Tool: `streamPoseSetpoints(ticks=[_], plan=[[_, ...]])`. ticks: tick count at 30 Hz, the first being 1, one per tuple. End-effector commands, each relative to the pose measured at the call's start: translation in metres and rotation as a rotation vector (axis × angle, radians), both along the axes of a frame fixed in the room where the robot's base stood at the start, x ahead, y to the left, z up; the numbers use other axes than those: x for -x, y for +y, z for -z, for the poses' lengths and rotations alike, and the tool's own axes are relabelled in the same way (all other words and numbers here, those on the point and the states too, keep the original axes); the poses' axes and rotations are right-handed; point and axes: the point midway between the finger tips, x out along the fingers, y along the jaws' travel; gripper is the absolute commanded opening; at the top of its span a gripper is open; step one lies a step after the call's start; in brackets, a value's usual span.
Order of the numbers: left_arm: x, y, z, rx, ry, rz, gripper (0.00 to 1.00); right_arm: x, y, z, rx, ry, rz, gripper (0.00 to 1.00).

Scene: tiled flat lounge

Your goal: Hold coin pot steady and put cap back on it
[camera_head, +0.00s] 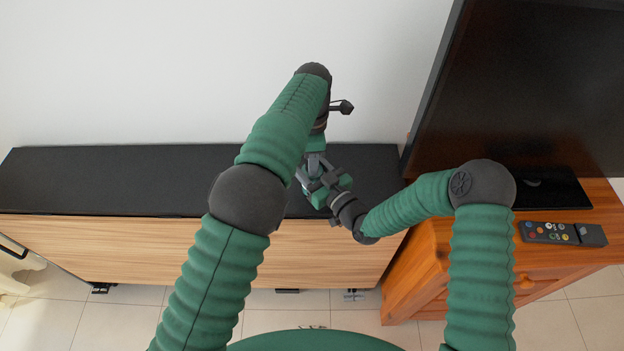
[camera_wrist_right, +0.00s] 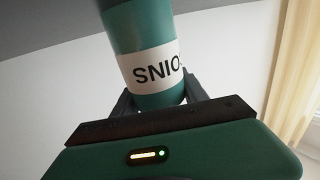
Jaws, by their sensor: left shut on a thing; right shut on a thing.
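The coin pot is a green cylinder (camera_wrist_right: 138,30) with a white label. Its lettering, "SNIO", appears turned over in the right wrist view. My right gripper (camera_wrist_right: 158,102) is shut on the pot, a dark finger on each side of its nearer end. In the head view, my left gripper (camera_head: 312,168) reaches down from above, close against the right gripper (camera_head: 330,192). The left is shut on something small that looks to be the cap. The cap cannot be made out clearly, and the fingers and arms hide where it meets the pot.
A low cabinet with a black top (camera_head: 120,178) runs along the white wall, its left part bare. At the right, an orange wooden stand (camera_head: 440,262) bears a large dark screen (camera_head: 540,80) and a remote (camera_head: 550,232). A curtain (camera_wrist_right: 298,70) shows in the wrist view.

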Motion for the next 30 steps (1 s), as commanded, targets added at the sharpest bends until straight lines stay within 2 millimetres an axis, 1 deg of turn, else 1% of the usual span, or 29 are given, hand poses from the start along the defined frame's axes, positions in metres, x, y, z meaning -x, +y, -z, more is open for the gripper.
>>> streamPoseSetpoints(ticks=[2, 3, 7, 14, 17, 21, 24, 30], plan=[[-0.002, 0.002, -0.001, -0.002, -0.005, -0.002, 0.00, 0.000, 0.000, 0.000, 0.000, 0.000, -0.001, 0.00], [-0.002, 0.002, -0.001, -0.002, -0.005, -0.003, 0.31, 0.001, 0.000, 0.000, 0.000, 0.000, -0.001, 0.00], [-0.001, 0.001, -0.001, -0.001, -0.004, -0.003, 0.48, 0.000, 0.000, 0.000, 0.000, 0.000, -0.001, 0.00], [-0.001, 0.001, -0.002, 0.000, -0.003, -0.003, 0.49, 0.000, 0.000, 0.000, 0.000, 0.000, -0.001, 0.00], [-0.001, 0.000, -0.012, 0.002, -0.004, -0.002, 0.49, 0.000, 0.000, 0.000, 0.001, 0.001, -0.001, 0.00], [-0.001, 0.000, -0.033, 0.002, -0.004, -0.003, 0.49, 0.001, 0.000, 0.000, 0.001, 0.001, -0.001, 0.00], [-0.001, 0.000, -0.043, 0.001, -0.003, -0.004, 0.49, 0.000, 0.000, 0.000, 0.000, 0.001, -0.001, 0.00], [-0.001, 0.000, -0.046, 0.000, -0.001, -0.004, 0.49, 0.000, 0.000, 0.000, 0.000, 0.000, -0.001, 0.00]])
